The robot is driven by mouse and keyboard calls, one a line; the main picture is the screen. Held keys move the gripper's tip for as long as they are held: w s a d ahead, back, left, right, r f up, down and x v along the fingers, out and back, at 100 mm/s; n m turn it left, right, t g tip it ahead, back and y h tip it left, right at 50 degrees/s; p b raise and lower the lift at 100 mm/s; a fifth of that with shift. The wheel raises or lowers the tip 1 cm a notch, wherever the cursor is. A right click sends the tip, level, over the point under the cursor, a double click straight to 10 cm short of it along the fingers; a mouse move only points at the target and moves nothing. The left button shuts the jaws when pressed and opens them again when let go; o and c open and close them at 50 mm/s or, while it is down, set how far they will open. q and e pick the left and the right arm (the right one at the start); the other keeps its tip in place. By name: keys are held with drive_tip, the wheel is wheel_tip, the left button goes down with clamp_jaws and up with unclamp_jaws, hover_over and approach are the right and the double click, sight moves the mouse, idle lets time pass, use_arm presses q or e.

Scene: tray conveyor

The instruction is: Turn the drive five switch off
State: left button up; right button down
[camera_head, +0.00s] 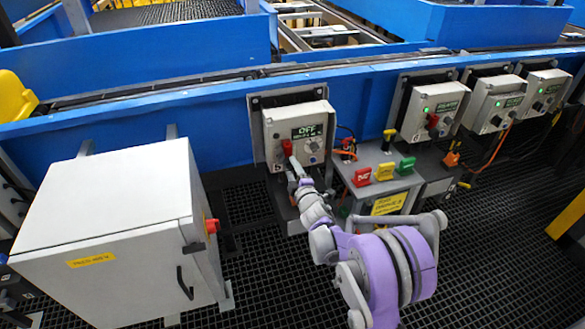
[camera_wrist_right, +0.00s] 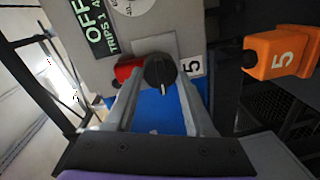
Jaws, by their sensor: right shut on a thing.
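The drive five box (camera_head: 297,152) is a grey unit on the blue conveyor side, and its green display (camera_head: 308,132) reads OFF. In the right wrist view its black round switch knob (camera_wrist_right: 160,72) sits beside a "5" label (camera_wrist_right: 193,67). A red part (camera_wrist_right: 128,68) is next to the knob; it also shows in the head view (camera_head: 287,146). My right gripper (camera_head: 292,162) reaches up to the box's lower left. Its two fingers (camera_wrist_right: 159,88) are shut on the knob, one on each side, partly hiding the red part. My left gripper is not in view.
Similar drive boxes (camera_head: 434,108) stand to the right. Red, yellow and green tags (camera_head: 384,172) sit on a grey stand below right. An orange "5" tag (camera_wrist_right: 282,53) is near the gripper's right. A large white cabinet (camera_head: 105,220) stands left. Dark grating floor lies open in front.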

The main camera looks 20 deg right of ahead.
drive_tip(key=shift+n, duration=0.5)
drive_tip(key=shift+c, duration=1.3)
unclamp_jaws()
drive_tip(key=shift+s, duration=0.1)
drive_tip(key=s, duration=1)
drive_tip(key=shift+s+d+r+b, duration=0.2)
drive_tip(key=shift+s+r+b, duration=0.1)
drive_tip(key=shift+r, duration=0.1)
